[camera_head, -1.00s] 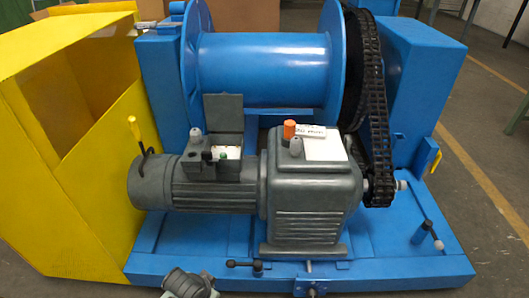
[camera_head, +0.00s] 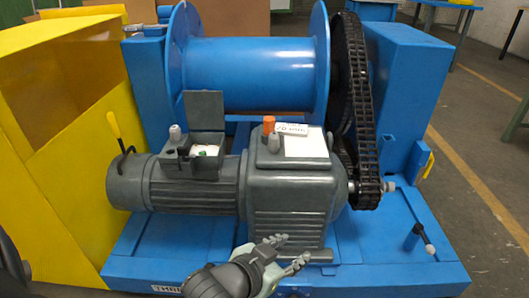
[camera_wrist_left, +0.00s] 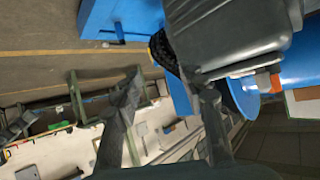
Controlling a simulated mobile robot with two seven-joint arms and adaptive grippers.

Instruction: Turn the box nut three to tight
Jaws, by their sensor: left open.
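The grey terminal box (camera_head: 191,160) sits on top of the grey motor (camera_head: 190,187), with its lid (camera_head: 204,110) standing open. My left gripper (camera_head: 295,248) is open and empty in front of the gearbox's lower front, well below and right of the box. In the left wrist view both its fingers (camera_wrist_left: 165,83) are spread with nothing between them, near the dark grey gearbox (camera_wrist_left: 235,35). My right gripper is not seen.
The gearbox (camera_head: 290,190) carries an orange cap (camera_head: 268,125) and a white label. A chain (camera_head: 363,110) runs up to the blue drum (camera_head: 255,75) on the right. A yellow box (camera_head: 60,130) stands left. A black-handled lever (camera_head: 423,238) rises from the blue base's right side.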

